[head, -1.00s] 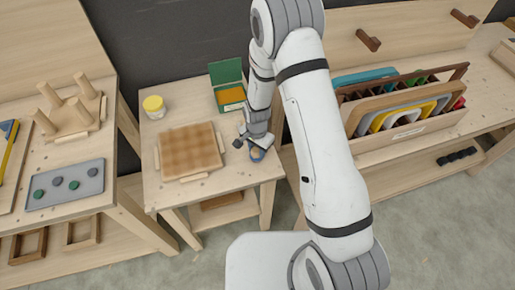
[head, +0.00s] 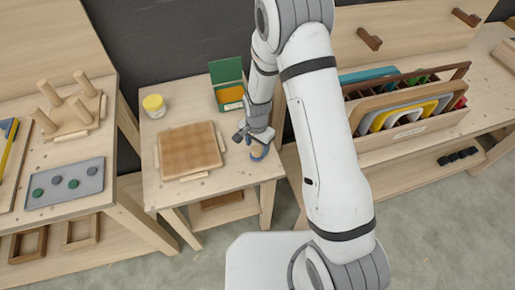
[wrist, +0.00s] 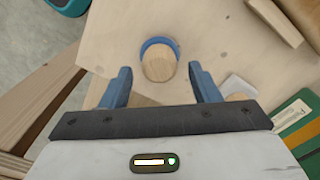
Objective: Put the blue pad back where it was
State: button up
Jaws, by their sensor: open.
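A rounded piece with a pale wooden top and a blue band or rim (head: 258,152) rests near the right front corner of the small table (head: 228,178). In the wrist view the blue-rimmed piece (wrist: 158,62) lies flat just beyond my fingertips. My gripper (wrist: 160,80) is open and empty, its two blue fingers spread to either side of the piece and apart from it. In the head view my gripper (head: 251,143) hangs just above and behind it. I cannot tell whether the blue part is a strap or a base. A grey tray (head: 92,187) holds several green and blue-grey discs.
A yellow-lidded jar (head: 154,106) and an open green box (head: 227,78) stand behind. A rack of coloured forms (head: 404,132) is on the right bench. Wooden pegs (head: 70,103) stand at left.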

notch_tip(320, 180, up, 10)
jog(key=b, duration=0.2)
notch_tip(320, 180, up, 14)
jog(key=n+t, duration=0.2)
jog(key=n, duration=0.1)
send_over(257, 148)
jog(key=s+d, duration=0.6)
jog(key=d, duration=0.2)
jog(key=s+d+r+n, duration=0.2)
jog(key=s+d+r, duration=0.1)
jog(key=s, duration=0.4)
jog(key=s+d+r+n+t, duration=0.1)
jog(key=s+d+r+n, duration=0.1)
jog(key=s, duration=0.5)
notch_tip(257, 148, up, 3)
jog(key=shift+d+f+n, duration=0.2)
jog(key=shift+d+n, duration=0.1)
jog(key=shift+d, duration=0.3)
jog(key=shift+c, duration=0.4)
